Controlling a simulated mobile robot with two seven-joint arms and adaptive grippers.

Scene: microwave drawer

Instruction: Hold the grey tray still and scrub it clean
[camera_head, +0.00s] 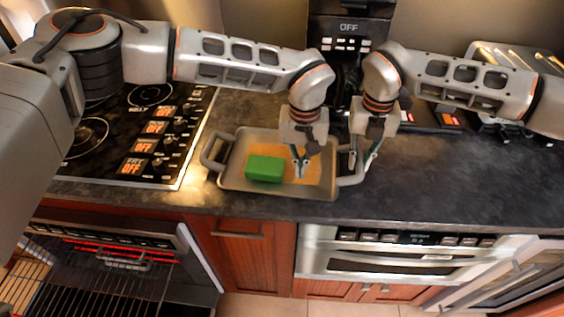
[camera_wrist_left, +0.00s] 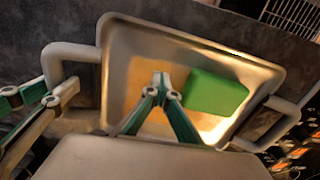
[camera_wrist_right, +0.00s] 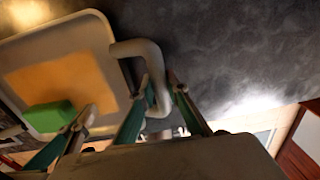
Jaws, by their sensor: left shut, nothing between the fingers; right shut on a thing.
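The grey tray (camera_head: 232,183) lies on the dark counter, with a handle at each end and an orange-brown patch (camera_head: 297,165) on its floor. A green sponge (camera_head: 264,168) lies in the tray, left of the middle. My left gripper (camera_head: 300,174) is over the tray, shut and empty, just right of the sponge; its closed fingers (camera_wrist_left: 160,85) show beside the sponge (camera_wrist_left: 215,92) in the left wrist view. My right gripper (camera_head: 369,166) is shut on the tray's right handle. In the right wrist view its fingers (camera_wrist_right: 155,100) are around that handle (camera_wrist_right: 150,60).
A stovetop (camera_head: 125,130) lies left of the tray. A black coffee machine (camera_head: 348,40) stands behind it and a toaster (camera_head: 500,60) at back right. An open oven with a rack (camera_head: 85,280) is below left. The counter (camera_head: 450,180) right of the tray is clear.

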